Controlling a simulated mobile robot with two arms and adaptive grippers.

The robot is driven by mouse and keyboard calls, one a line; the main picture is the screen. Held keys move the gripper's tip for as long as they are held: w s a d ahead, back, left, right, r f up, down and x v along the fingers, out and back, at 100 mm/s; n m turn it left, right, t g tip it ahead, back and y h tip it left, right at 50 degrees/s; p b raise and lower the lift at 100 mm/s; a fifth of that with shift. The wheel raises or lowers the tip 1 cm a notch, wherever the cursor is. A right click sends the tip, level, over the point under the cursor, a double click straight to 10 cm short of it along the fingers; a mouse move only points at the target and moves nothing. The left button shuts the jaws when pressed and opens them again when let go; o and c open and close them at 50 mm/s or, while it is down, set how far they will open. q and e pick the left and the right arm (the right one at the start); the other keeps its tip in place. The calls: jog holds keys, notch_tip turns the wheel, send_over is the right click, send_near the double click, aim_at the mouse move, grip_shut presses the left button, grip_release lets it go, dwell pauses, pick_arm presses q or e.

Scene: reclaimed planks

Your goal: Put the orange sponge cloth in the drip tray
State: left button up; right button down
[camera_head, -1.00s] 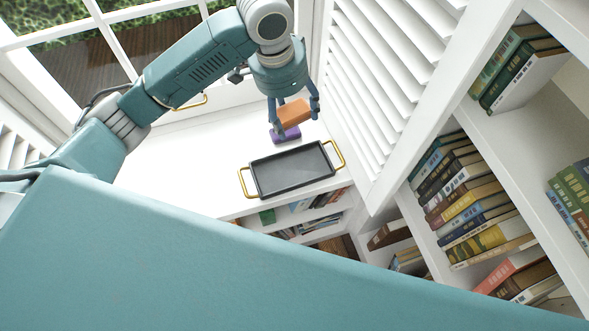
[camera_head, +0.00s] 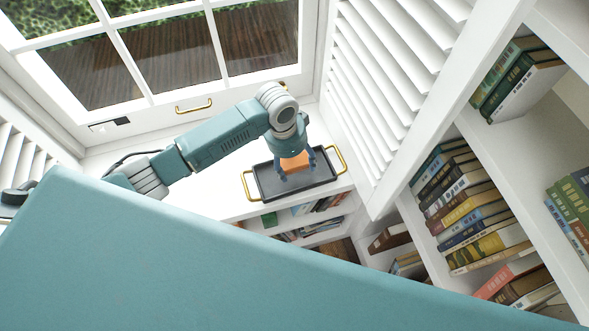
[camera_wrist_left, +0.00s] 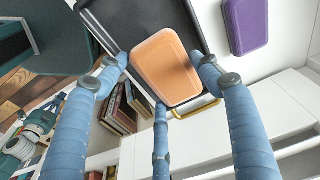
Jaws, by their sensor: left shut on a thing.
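The orange sponge cloth (camera_head: 295,162) is a small orange block held between the fingers of my left gripper (camera_head: 297,168). In the head view it is over the drip tray (camera_head: 262,187), a dark grey rectangular tray with gold handles on a white surface. In the left wrist view the sponge cloth (camera_wrist_left: 165,65) fills the space between the blue fingers (camera_wrist_left: 165,75), with the dark tray (camera_wrist_left: 135,22) behind it. I cannot tell how high the cloth is above the tray floor. My right gripper is not in view.
A purple sponge (camera_wrist_left: 246,25) lies on the white surface beside the tray in the left wrist view. White louvred shutters (camera_head: 390,90) stand on the right, with bookshelves beyond. A window (camera_head: 160,55) is behind. The surface left of the tray is clear.

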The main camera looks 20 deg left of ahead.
aim_at(294, 177)
pick_arm(q)
jog(key=shift+f, duration=2.3)
jog(key=shift+f, duration=0.15)
jog(key=o, duration=0.7)
jog(key=shift+o, duration=0.2)
jog(key=r, duration=0.4)
jog(key=a+r, duration=0.1)
jog(key=r, duration=0.3)
jog(key=s+r, duration=0.1)
jog(key=r, duration=0.3)
jog(key=shift+a+r, duration=0.1)
jog(key=shift+a, duration=0.15)
